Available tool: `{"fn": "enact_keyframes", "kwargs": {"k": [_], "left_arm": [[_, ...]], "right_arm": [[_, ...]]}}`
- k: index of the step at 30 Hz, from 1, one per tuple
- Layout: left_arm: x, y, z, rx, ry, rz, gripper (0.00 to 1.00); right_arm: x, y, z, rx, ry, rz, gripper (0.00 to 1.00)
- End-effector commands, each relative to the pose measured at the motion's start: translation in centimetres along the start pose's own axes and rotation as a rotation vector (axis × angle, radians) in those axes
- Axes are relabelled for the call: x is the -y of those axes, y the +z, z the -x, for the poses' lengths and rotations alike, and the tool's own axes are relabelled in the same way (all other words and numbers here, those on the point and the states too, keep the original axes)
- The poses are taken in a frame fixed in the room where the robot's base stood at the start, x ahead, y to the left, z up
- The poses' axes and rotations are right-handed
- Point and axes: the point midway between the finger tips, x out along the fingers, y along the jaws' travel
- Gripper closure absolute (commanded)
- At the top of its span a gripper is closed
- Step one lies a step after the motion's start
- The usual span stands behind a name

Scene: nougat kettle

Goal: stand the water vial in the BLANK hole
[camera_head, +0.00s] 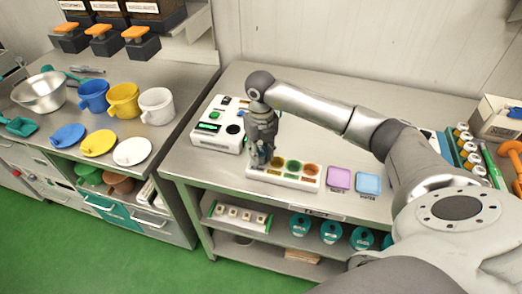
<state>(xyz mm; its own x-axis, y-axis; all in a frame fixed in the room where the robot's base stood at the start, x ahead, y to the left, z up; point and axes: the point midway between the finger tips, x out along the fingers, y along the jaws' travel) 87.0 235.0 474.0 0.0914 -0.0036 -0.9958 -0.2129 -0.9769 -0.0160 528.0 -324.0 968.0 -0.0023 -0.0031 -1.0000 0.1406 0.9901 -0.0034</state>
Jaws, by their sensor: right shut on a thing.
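My right gripper (262,160) points down at the left end of a white tray (308,183) with yellow, green and orange wells. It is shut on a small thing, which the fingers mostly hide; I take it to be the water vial. I cannot tell if the vial touches the tray. A white instrument (203,139) with a green display and dark round openings stands just left of the gripper. No BLANK label is readable at this size, so I cannot tell which hole is the BLANK one. My left gripper is not in view.
A purple dish (339,179) and a blue dish (368,184) lie right of the tray. Yellow-capped bottles (463,142) stand at the bench's right. Cups and lids, such as a white cup (157,106), stand on the left counter. The bench behind my arm is clear.

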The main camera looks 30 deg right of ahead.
Motion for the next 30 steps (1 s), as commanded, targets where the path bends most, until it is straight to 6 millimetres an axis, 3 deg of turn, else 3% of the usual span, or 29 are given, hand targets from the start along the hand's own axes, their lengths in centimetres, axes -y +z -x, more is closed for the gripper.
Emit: {"fn": "enact_keyframes", "kwargs": {"k": [5,6,8,19,30], "left_arm": [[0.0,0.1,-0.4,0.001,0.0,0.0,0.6],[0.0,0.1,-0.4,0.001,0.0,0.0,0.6],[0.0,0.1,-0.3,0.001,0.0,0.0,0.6],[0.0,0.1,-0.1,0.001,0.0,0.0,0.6],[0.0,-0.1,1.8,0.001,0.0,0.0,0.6]], "right_arm": [[0.0,0.0,-0.5,0.0,0.0,0.0,0.95],[0.0,0.0,-0.5,0.0,0.0,0.0,0.7],[0.0,0.0,-0.4,0.0,0.0,0.0,0.63],[0.0,0.0,-0.2,0.0,0.0,0.0,0.63],[0.0,0.0,2.6,0.001,0.0,0.0,0.63]]}}
